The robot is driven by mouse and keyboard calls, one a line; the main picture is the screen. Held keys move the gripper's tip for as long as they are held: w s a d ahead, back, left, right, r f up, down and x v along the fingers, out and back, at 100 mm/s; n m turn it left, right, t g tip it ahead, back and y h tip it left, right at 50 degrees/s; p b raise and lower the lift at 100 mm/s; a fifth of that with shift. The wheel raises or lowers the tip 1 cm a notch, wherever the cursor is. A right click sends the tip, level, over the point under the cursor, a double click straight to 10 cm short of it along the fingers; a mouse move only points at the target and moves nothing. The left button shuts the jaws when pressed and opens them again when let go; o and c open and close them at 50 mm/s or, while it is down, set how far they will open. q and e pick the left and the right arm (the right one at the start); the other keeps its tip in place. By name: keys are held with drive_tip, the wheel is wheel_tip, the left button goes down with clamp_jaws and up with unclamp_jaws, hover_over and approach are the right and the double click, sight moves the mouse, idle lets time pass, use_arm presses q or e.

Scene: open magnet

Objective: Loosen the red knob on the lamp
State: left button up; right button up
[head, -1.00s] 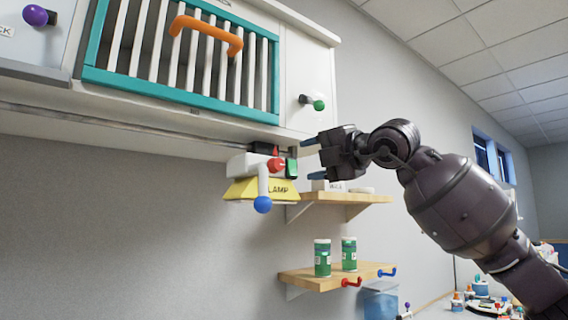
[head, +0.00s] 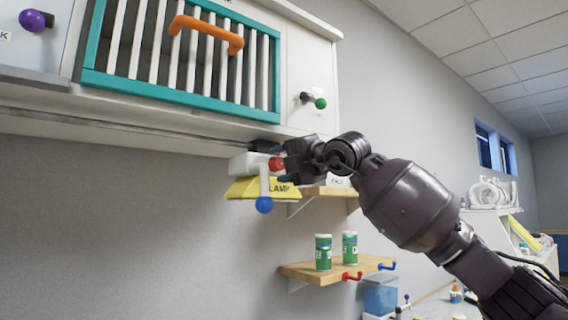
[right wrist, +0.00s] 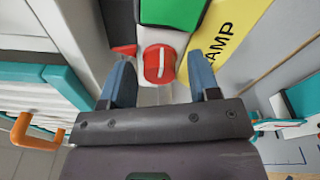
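The lamp (head: 248,189), a yellow shade marked "LAMP" under a white body, hangs below the wall cabinet in the head view. Its red knob (head: 275,163) faces my right gripper (head: 281,164). In the right wrist view the round red knob (right wrist: 152,66) has a white bar across its face. The open blue fingers of my right gripper (right wrist: 160,72) stand on either side of it in the picture. I cannot tell whether they touch it. A white lever with a blue ball (head: 264,205) hangs below the knob. My left gripper is not in view.
The cabinet (head: 310,70) with a teal-framed rack (head: 180,100) is just above. A green block (right wrist: 172,12) sits beside the knob. Wooden shelves lie below right; the lower shelf (head: 300,270) holds two green canisters (head: 323,253). Open air lies left below the lamp.

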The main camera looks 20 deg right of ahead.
drive_tip(key=c, duration=0.8)
